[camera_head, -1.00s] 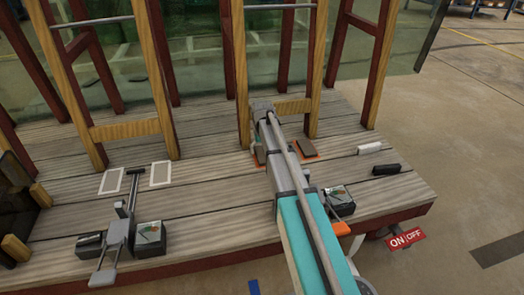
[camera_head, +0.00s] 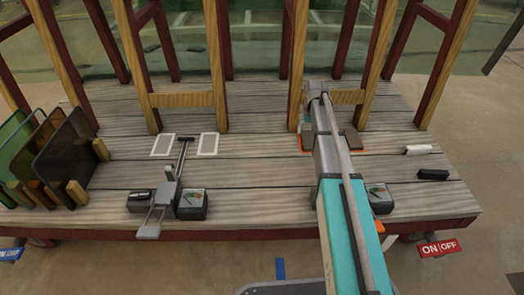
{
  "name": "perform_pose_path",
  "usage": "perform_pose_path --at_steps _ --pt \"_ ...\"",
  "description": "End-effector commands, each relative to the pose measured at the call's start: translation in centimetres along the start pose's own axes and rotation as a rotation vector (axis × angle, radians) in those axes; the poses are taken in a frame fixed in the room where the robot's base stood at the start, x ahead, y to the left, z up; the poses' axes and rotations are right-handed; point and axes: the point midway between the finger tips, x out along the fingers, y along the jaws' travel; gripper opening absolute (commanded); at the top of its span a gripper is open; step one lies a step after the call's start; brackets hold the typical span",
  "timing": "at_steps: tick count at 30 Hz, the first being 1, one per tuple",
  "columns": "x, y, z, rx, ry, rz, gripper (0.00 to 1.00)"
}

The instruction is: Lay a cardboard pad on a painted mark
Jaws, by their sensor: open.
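Two brown flat pads, apparently cardboard, lie on an orange-edged area of the plank deck; the right pad (camera_head: 351,139) shows clearly beside my arm, and the left one (camera_head: 305,142) shows only in part. Two white-outlined painted marks lie farther left: the left mark (camera_head: 162,145) and the right mark (camera_head: 208,144), both with nothing resting visibly on them. My grey and teal arm reaches over the deck toward the orange area. My gripper (camera_head: 318,92) is at its far end, open, with the fingertips hidden. No pad shows in its grip.
A grey clamp lever (camera_head: 166,194) and a gauge box (camera_head: 192,204) stand near the left marks. Wooden frames with glass rise at the back. Dark panels (camera_head: 65,158) stand in a rack at left. White (camera_head: 417,149) and black (camera_head: 433,174) blocks lie at right.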

Motion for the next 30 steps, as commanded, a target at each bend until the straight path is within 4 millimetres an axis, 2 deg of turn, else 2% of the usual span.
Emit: perform_pose_path --at_steps 1,16,30 --pt "-0.9 0.0 0.3 0.000 0.000 0.000 1.00" --pt "-5.0 0.0 2.1 0.000 0.000 0.000 1.00" --pt "-5.6 -5.5 6.0 0.036 0.000 0.000 1.00"
